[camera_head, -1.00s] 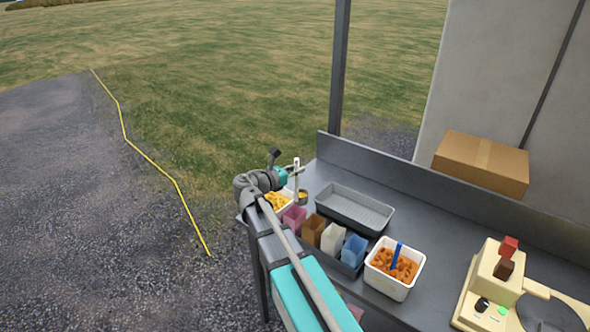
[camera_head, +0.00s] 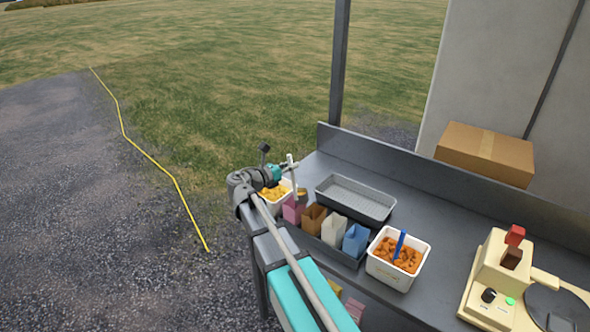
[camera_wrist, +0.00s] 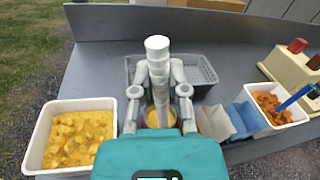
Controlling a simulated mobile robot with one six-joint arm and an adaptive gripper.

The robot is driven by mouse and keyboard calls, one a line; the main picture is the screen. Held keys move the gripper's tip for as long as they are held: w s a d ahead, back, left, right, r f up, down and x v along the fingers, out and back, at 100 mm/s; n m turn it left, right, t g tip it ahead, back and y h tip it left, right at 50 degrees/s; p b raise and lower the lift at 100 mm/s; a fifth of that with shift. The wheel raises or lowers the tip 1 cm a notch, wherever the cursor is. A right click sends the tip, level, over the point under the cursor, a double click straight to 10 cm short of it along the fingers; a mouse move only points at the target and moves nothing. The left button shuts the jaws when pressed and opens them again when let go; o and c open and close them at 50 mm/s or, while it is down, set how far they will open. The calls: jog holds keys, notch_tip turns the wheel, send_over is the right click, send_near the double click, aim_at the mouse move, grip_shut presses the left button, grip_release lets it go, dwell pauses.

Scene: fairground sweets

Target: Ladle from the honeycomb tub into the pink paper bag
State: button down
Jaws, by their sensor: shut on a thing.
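The honeycomb tub (camera_head: 284,207) is white and holds yellow chunks; it stands at the counter's left end and shows at left in the wrist view (camera_wrist: 37,150). My gripper (camera_head: 286,170) is shut on the white handle of a ladle (camera_head: 293,178), held upright. In the wrist view my gripper (camera_wrist: 160,95) grips that handle (camera_wrist: 157,50), and the ladle's cup below holds something yellow. The pink paper bag (camera_head: 292,212) stands beside the honeycomb tub, with the ladle cup close above or behind it; I cannot tell which. My gripper hides it in the wrist view.
Brown (camera_head: 313,218), white (camera_head: 334,229) and blue (camera_head: 355,239) bags stand in a row. A grey tray (camera_head: 345,187) lies behind them. A tub of orange pieces (camera_head: 412,279) with a blue-handled ladle (camera_head: 399,245) and a cream machine (camera_head: 490,270) stand at right.

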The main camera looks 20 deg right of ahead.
jog(key=w+a+f+n+t+h+b, duration=0.1)
jog(key=w+a+f+n+t+b, duration=0.1)
jog(key=w+a+f+n+b, duration=0.4)
jog(key=shift+w+a+f+n+b, duration=0.15)
jog(key=shift+w+f+n+b, duration=1.7)
jog(key=shift+n+b, duration=2.4)
jog(key=shift+s+f+n+p, duration=0.1)
jog(key=shift+n+p, duration=0.25)
jog(key=shift+p, duration=0.1)
jog(key=shift+t, duration=0.4)
